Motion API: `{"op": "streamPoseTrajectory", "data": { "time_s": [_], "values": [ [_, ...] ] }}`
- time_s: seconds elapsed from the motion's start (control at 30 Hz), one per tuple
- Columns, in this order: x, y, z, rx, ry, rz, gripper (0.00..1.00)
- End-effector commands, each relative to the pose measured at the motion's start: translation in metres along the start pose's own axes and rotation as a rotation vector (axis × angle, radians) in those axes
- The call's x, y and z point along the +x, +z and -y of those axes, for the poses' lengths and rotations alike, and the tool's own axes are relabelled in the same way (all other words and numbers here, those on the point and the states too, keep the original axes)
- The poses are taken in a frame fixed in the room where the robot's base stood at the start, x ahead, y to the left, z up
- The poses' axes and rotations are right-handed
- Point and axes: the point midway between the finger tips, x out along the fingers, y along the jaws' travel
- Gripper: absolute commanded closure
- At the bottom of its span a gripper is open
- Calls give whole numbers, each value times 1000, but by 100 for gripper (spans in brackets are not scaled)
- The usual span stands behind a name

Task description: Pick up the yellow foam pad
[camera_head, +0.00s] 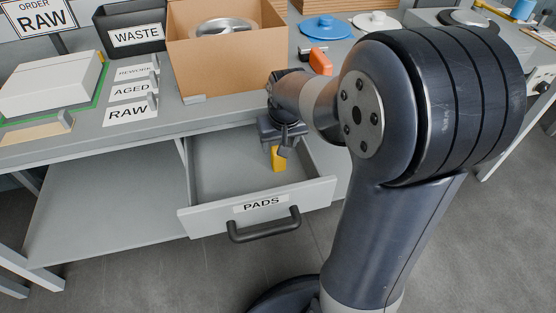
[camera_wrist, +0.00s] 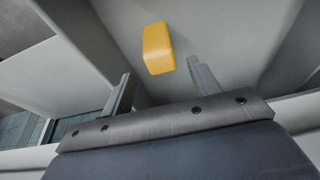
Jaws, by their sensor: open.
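The yellow foam pad (camera_head: 279,160) is a small block in the open drawer marked PADS (camera_head: 258,194). I cannot tell the exact gap between fingertips and pad.
The drawer's walls surround the gripper, and its black handle (camera_head: 264,225) faces front. On the bench above stand a cardboard box (camera_head: 225,65), a dark WASTE bin (camera_head: 135,30), an orange block (camera_head: 320,61), and a blue lid (camera_head: 325,27). The drawer floor around the pad looks clear.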

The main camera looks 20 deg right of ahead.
Motion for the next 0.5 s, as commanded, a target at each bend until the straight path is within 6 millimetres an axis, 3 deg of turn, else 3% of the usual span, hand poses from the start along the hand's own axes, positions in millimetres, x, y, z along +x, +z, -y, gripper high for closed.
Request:
{"op": "streamPoseTrajectory", "data": {
  "time_s": [0.27,0.5],
  "values": [
    [21,3,1,0,0,1,42],
    [58,7,2,0,0,3,42]
  ]
}}
